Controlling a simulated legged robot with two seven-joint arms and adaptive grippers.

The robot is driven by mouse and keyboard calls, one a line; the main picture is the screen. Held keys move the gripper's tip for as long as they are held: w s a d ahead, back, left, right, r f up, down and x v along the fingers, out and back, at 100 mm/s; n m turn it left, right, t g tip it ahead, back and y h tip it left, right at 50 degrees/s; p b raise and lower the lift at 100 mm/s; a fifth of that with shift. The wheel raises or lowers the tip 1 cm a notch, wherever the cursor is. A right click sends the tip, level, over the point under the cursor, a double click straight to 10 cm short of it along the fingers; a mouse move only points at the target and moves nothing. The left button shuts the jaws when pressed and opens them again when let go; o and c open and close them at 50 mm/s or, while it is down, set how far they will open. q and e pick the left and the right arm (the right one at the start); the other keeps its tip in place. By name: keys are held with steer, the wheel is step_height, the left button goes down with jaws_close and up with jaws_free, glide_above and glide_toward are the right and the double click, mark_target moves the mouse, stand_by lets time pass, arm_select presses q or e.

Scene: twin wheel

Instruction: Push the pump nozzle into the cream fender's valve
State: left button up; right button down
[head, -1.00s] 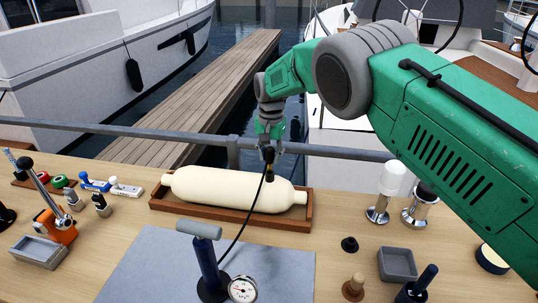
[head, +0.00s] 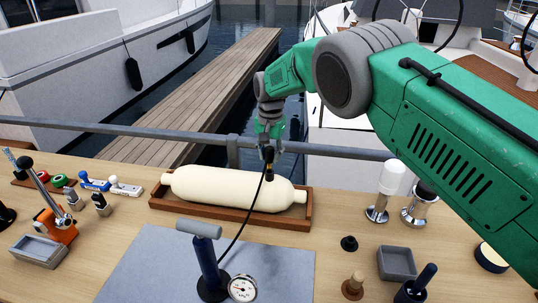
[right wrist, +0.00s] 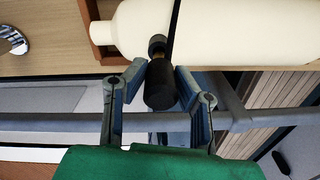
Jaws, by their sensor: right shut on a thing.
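The cream fender (head: 222,188) lies on its side in a shallow wooden tray (head: 228,217); it also shows in the right wrist view (right wrist: 240,30). My right gripper (head: 269,150) is above the fender's right half, shut on the dark pump nozzle (head: 270,171). In the right wrist view the nozzle (right wrist: 160,85) is a black cylinder between the fingers, with a brassy part and a dark end over the fender's edge. I cannot tell whether it touches the fender; the valve is not clearly visible. The blue pump (head: 208,268) stands on a grey mat, its black hose rising to the nozzle. My left gripper is out of view.
A pressure gauge (head: 242,288) sits beside the pump. A grey bin (head: 397,263), a black knob (head: 349,243) and a white-topped post (head: 390,180) stand to the right. An orange lever tool (head: 58,226) is at left. A rail (head: 185,137) runs behind the table.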

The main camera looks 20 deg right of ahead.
mark_target(269, 163)
steer(key=shift+f+b, duration=0.95)
steer(key=shift+f, duration=0.65)
steer(key=c, duration=1.2)
jaws_free()
steer(key=shift+r, duration=0.15)
step_height(269, 163, up, 12)
steer(key=shift+f, duration=0.2)
